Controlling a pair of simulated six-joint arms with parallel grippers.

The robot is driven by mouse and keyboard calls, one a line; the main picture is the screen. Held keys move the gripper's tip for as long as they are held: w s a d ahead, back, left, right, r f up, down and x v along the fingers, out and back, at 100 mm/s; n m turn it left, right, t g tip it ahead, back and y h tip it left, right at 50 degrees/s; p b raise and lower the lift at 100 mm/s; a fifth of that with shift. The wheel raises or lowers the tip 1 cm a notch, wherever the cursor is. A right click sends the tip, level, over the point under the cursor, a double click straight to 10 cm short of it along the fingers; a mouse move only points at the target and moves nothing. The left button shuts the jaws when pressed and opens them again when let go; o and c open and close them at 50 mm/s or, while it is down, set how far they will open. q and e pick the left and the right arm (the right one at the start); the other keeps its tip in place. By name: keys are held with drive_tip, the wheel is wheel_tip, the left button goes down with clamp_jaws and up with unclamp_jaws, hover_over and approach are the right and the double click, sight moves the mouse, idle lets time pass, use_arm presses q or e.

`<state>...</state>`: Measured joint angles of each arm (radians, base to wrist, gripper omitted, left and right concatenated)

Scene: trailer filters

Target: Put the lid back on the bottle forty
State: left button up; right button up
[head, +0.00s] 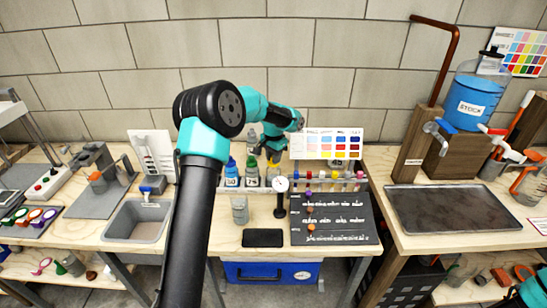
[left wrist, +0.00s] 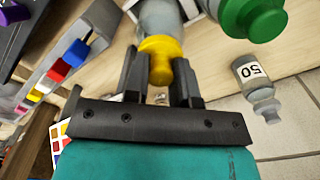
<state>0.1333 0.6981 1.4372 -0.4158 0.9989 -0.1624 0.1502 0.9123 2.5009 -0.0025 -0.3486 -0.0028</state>
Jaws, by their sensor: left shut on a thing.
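My left gripper (left wrist: 162,90) is shut on a yellow lid (left wrist: 160,60), with one dark finger on each side of it. The lid lies against the end of a grey translucent bottle (left wrist: 160,18); I cannot tell whether it is seated, and no number shows on that bottle. In the head view the left gripper (head: 274,153) is over the back of the middle bench, partly hidden by my arm, with some yellow (head: 275,157) showing under it. My right gripper is not in view.
A green-lidded bottle (head: 251,174) and a blue-lidded bottle (head: 231,172) stand close beside the gripper. A bottle marked 50 (left wrist: 254,82) is near in the left wrist view.

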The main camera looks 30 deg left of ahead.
use_arm(q)
drive_tip(key=o, duration=1)
drive_tip(key=shift+c, duration=0.2)
drive_tip(key=shift+o, duration=0.4)
drive_tip(key=o, duration=0.4)
drive_tip(key=shift+r, duration=0.15)
drive_tip(key=shift+r, duration=3.4)
clamp_jaws()
